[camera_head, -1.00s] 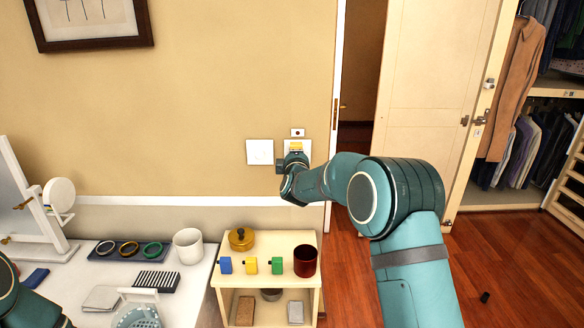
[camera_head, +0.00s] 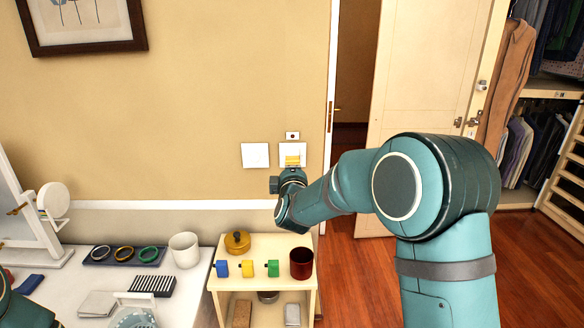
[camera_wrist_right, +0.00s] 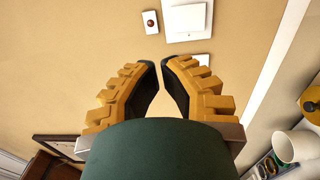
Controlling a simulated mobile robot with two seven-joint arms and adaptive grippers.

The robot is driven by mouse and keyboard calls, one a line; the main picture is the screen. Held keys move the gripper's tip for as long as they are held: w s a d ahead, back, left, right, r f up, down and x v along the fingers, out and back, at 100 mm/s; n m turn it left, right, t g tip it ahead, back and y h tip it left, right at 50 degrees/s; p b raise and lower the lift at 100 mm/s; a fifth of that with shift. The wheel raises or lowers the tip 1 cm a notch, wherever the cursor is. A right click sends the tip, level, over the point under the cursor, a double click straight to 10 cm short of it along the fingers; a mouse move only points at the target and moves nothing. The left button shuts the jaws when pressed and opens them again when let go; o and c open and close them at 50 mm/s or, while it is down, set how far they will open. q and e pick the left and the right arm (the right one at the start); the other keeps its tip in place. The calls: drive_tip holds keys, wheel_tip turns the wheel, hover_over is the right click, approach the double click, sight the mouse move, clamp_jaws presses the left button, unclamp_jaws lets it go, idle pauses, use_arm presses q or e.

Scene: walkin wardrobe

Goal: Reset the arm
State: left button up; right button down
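My right arm reaches in from the lower right of the head view to the wall. Its gripper (camera_head: 292,160) has yellow fingers and is in front of the lower part of the right white switch plate (camera_head: 297,148). In the right wrist view the gripper (camera_wrist_right: 160,62) has a narrow gap between its dark pads, with nothing in it. That switch plate (camera_wrist_right: 188,18) shows beyond the fingertips, apart from them in the picture. My left gripper is out of view; only part of the left arm shows at the lower left edge.
A small red-button plate (camera_head: 292,135) and a second white plate (camera_head: 255,155) are on the wall. A shelf unit (camera_head: 222,283) below the arm holds a yellow pot (camera_head: 237,243) and a dark red cup (camera_head: 301,263). A white mug (camera_head: 185,250) stands left. A door (camera_head: 425,90) stands open at right.

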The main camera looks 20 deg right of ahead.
drive_tip(key=s+a+f+m+g+y, duration=0.2)
drive_tip(key=s+f, duration=0.1)
drive_tip(key=f, duration=0.5)
drive_tip(key=s+a+f+m+g+y, duration=0.1)
drive_tip(key=s+f+m+g, duration=0.2)
drive_tip(key=f, duration=0.6)
drive_tip(key=s+a+f+m+g+y, duration=0.15)
drive_tip(key=s+f, duration=0.25)
drive_tip(key=f, duration=0.4)
drive_tip(key=s+a+f+m+g+y, duration=0.1)
drive_tip(key=s+a+f+m+g, duration=0.1)
drive_tip(key=s+f, duration=0.3)
drive_tip(key=s+a+f+m+g+y, duration=0.2)
drive_tip(key=s+a+f+m+g, duration=0.1)
drive_tip(key=s, duration=0.9)
drive_tip(key=s+a+f+m+g+y, duration=0.1)
drive_tip(key=s+a+f+m+g, duration=0.1)
drive_tip(key=s+f+m+g, duration=0.2)
drive_tip(key=s+f+m, duration=0.1)
drive_tip(key=s+f, duration=0.2)
drive_tip(key=s, duration=0.2)
drive_tip(key=shift+s+a+g, duration=0.25)
drive_tip(key=shift+a+g, duration=0.1)
drive_tip(key=shift+a, duration=0.05)
drive_tip(key=shift+d+f+y, duration=0.1)
drive_tip(key=shift+y, duration=0.15)
